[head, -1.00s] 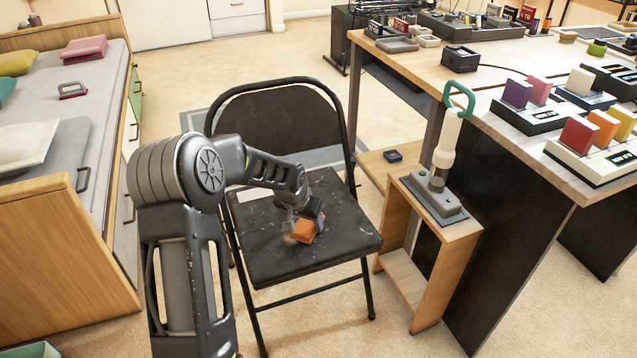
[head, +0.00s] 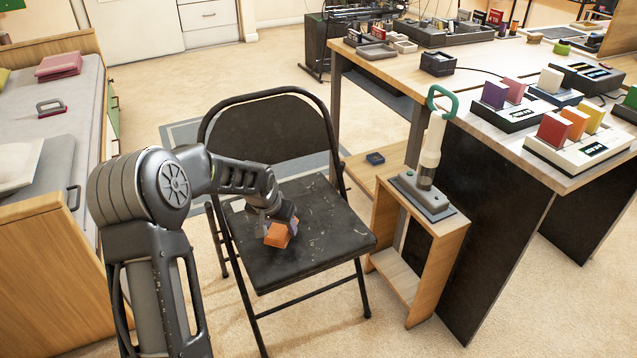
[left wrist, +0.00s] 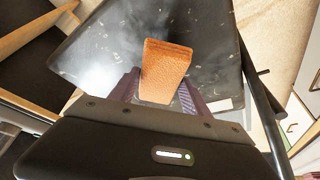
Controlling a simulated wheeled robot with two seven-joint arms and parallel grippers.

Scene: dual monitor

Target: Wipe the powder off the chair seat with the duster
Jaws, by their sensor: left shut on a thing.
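The black folding chair's seat (head: 325,236) carries pale specks and smudges of powder (head: 318,216), mostly right of and behind the duster in the head view. In the left wrist view, white flecks and a whitish haze (left wrist: 95,68) lie left of the duster. The duster, an orange block (head: 277,236), is held low at the seat's left part; it also shows in the left wrist view (left wrist: 164,72). My left gripper (head: 279,222) is shut on it, one finger on each side. Whether the duster touches the seat is unclear. My right gripper is out of view.
The chair backrest (head: 265,130) rises behind the seat. Right of the chair stands a small wooden stand (head: 440,265) with a white, green-handled device (head: 432,145), beside a desk (head: 400,80). A bed-like bench (head: 75,95) is at left.

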